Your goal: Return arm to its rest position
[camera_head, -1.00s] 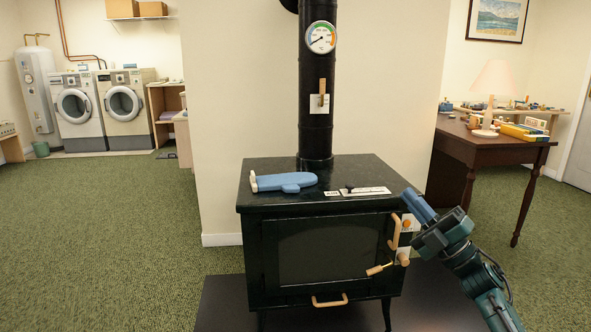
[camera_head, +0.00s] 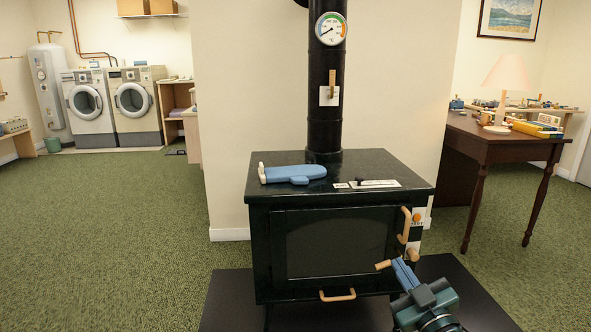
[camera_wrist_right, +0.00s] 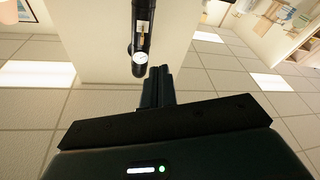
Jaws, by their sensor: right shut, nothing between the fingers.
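My right gripper (camera_head: 399,266) is in the head view at the lower right, in front of the black stove's right side. Its blue fingers are together, with nothing between them, and point up toward the stove. They partly cover a small wooden lever (camera_head: 383,265) low on the stove's right side; I cannot tell whether they touch it. In the right wrist view the dark closed fingers (camera_wrist_right: 157,82) point at the stovepipe and ceiling. My left gripper is not in view.
The black stove (camera_head: 325,245) stands on a dark floor pad (camera_head: 235,300). A blue oven mitt (camera_head: 293,174) lies on its top. Its wooden door handle (camera_head: 405,225) is just above my right gripper. A brown desk (camera_head: 500,150) with a lamp is at right. Green carpet is clear at left.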

